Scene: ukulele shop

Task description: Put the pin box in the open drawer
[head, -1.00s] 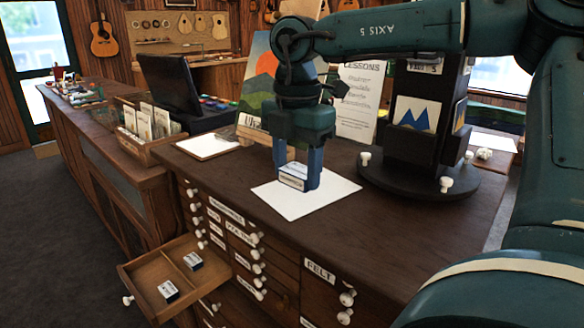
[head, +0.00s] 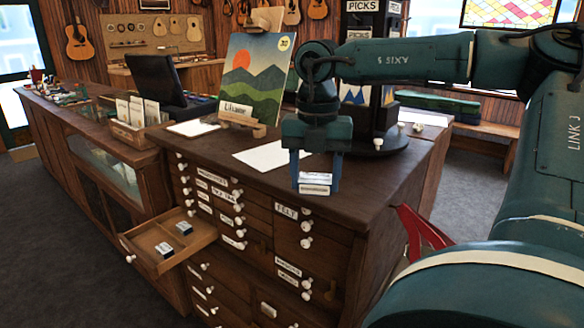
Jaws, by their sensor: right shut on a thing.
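The pin box (head: 315,189) is a small white-labelled box between the fingers of my right gripper (head: 315,184). The gripper is shut on it, pointing down, near the front edge of the dark cabinet top (head: 240,188). I cannot tell its exact height above the wood. The open drawer (head: 196,250) sticks out from the cabinet's front, lower and to the left of the gripper. It has a thin divider. Two small blue-and-white boxes lie in it, one (head: 184,228) and another (head: 165,250). My left gripper is not in view.
A white sheet (head: 268,157) lies on the cabinet top behind the gripper. A painting on a small easel (head: 256,75) and a dark picks stand (head: 373,60) stand at the back. White knobs stick out along the cabinet front. Free floor (head: 90,250) lies left of the drawer.

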